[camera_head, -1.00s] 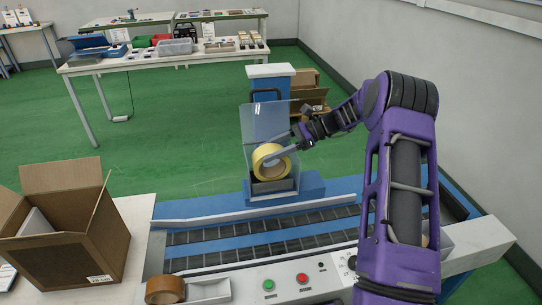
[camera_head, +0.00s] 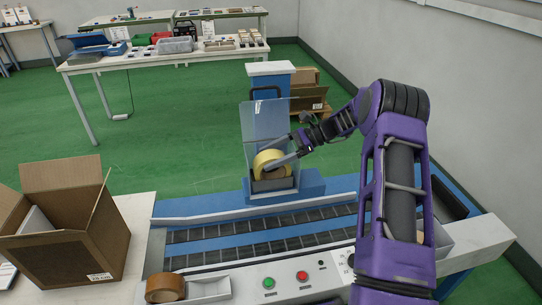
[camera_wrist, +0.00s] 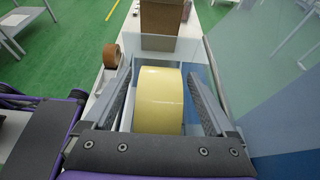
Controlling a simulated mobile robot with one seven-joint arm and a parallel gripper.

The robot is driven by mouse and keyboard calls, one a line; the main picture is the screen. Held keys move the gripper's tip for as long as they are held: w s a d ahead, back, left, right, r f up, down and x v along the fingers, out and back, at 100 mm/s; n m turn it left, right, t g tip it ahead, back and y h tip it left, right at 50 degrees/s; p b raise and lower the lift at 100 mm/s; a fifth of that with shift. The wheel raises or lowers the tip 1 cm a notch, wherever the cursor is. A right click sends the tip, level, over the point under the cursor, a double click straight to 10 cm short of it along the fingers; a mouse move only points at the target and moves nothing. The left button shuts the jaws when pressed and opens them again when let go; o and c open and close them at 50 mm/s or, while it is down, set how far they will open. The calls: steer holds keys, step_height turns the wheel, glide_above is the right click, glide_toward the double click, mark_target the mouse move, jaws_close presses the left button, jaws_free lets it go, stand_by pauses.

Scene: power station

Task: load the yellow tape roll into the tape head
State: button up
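The yellow tape roll (camera_head: 268,160) sits upright in the tape head (camera_head: 270,184), behind its clear guard, at the far side of the conveyor. My gripper (camera_head: 265,158) reaches in from the right, with its fingers on either side of the roll. In the wrist view, the roll (camera_wrist: 158,100) stands between the two spread fingers of my gripper (camera_wrist: 159,75). A gap shows between the roll and each finger. The lower part of the roll is hidden by the tape head and my gripper, so I cannot see exactly how it is seated.
A brown tape roll (camera_head: 165,287) lies at the near left by the control panel with green and red buttons (camera_head: 285,281). An open cardboard box (camera_head: 70,240) stands at the left. The clear guard (camera_head: 262,120) stands close to my gripper.

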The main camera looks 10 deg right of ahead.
steer(key=shift+r, duration=0.2)
steer(key=v, duration=0.7)
steer(key=shift+d, duration=0.3)
